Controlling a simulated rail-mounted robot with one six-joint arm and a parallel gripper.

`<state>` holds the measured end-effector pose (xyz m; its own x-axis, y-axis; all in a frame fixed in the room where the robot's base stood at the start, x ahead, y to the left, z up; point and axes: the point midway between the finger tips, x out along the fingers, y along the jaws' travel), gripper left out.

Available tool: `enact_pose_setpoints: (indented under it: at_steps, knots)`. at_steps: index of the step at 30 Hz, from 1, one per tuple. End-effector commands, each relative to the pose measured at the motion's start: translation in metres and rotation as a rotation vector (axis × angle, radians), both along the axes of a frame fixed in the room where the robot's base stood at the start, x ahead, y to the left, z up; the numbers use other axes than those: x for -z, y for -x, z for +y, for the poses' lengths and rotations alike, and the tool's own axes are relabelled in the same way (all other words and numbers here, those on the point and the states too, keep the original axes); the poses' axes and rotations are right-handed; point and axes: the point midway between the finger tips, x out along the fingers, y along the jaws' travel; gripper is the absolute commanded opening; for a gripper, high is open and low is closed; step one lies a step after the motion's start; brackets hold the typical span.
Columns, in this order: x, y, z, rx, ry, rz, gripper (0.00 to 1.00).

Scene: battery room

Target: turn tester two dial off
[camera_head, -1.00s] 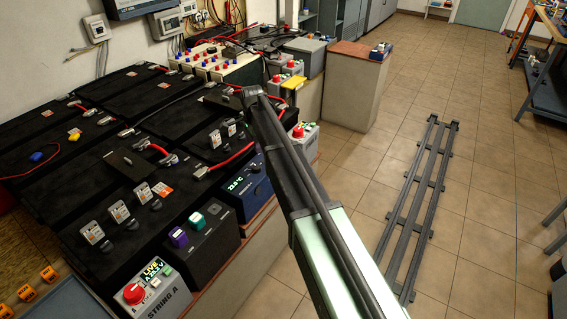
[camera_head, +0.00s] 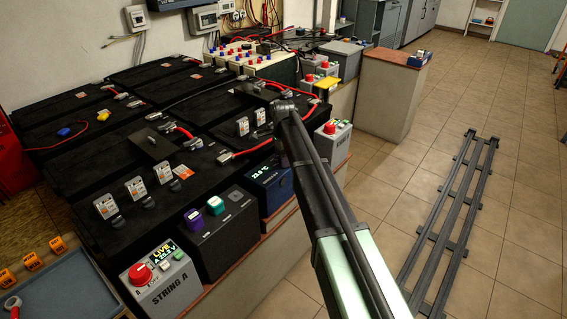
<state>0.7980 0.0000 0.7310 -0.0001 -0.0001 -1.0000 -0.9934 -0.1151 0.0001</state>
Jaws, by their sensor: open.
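Several grey boxes carry red dials or knobs, and I cannot read which is tester two. One with a red knob (camera_head: 330,127) stands just right of my arm's far end, at the bench edge. Two more grey boxes with red tops (camera_head: 307,79) and a yellow piece (camera_head: 328,84) stand behind it. The front grey box (camera_head: 160,284), marked STRING A, has a large red dial (camera_head: 140,274) and a lit LIVE display. My arm reaches up from the bottom to a dark joint above the bench. I make out no gripper fingers.
Black batteries (camera_head: 85,160) with cables and tagged clips cover the bench. A dark box with purple and teal knobs (camera_head: 222,240) and a blue display unit (camera_head: 266,180) line its front. A floor rail (camera_head: 450,215) lies right, with open tiled floor around it.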

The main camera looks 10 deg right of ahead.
Motion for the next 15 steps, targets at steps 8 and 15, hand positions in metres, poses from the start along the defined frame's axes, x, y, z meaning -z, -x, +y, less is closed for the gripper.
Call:
enact_pose_setpoints:
  at_steps: [8,15]
  knots:
    - [-0.0019,0.0001,0.0,0.0,0.0,0.0,0.42]
    - [-0.0018,0.0001,0.0,-0.001,0.0,0.0,0.16]
